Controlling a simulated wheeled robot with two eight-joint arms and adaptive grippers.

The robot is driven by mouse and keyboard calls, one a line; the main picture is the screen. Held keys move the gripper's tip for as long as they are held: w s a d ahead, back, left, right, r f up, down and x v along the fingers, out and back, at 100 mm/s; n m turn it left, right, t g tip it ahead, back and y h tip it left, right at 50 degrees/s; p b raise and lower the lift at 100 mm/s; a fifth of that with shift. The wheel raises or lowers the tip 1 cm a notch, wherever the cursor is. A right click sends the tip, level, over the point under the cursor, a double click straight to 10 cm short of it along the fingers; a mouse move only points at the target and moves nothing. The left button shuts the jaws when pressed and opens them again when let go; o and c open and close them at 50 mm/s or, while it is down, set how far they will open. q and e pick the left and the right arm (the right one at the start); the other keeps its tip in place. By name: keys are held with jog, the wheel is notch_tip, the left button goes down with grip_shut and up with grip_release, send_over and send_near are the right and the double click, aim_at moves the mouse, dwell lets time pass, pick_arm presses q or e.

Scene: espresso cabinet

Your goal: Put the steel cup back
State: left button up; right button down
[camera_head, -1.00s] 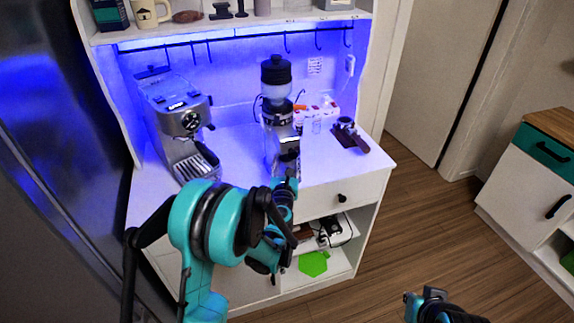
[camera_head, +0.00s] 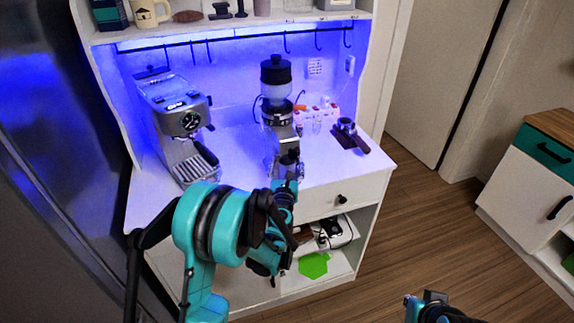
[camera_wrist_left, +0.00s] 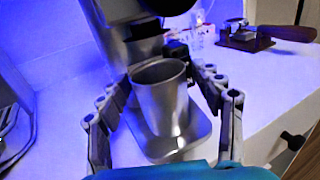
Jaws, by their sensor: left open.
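The steel cup (camera_wrist_left: 163,105) stands upright in the left wrist view, on the flat metal base (camera_wrist_left: 203,128) of the coffee grinder. In the head view I cannot make the cup out behind my gripper. My left gripper (camera_wrist_left: 162,76) is open, with one finger on each side of the cup; whether they touch it is unclear. In the head view my left gripper (camera_head: 288,165) is in front of the coffee grinder (camera_head: 277,90). My right gripper (camera_head: 428,300) shows only partly at the bottom edge, low over the floor, and its jaws are unclear.
The espresso machine (camera_head: 180,125) stands left of the grinder on the white counter (camera_head: 235,150). An upper shelf with hooks hangs above. Open shelves lie below the counter.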

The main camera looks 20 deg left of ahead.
pick_arm(q)
jog(key=b+v, duration=0.1)
jog(key=v, duration=1.1)
jog(key=s+d+r+m+g+h, duration=0.1)
jog(key=s+d+r+m+h, duration=0.25)
jog(key=m, duration=0.75)
jog(key=s+d+r+m+g+h, duration=0.15)
jog(key=d+r+m+h, duration=0.3)
jog(key=m, duration=0.55)
jog(key=s+a+f+m+g+y, duration=0.1)
jog(key=s+a+f+m+g, duration=0.1)
jog(key=s+m, duration=0.3)
jog(key=s+a+f+m+g+y, duration=0.1)
jog(key=s+a+f+m+g, duration=0.2)
jog(key=s+m, duration=0.3)
jog(key=s+a+f+m+g+y, duration=0.2)
jog(key=s+f+m, duration=0.3)
jog(key=s, duration=0.4)
jog(key=shift+a+m+g, duration=0.3)
jog(key=shift+m+g, duration=0.25)
jog(key=shift+m, duration=0.05)
jog(key=shift+s, duration=0.15)
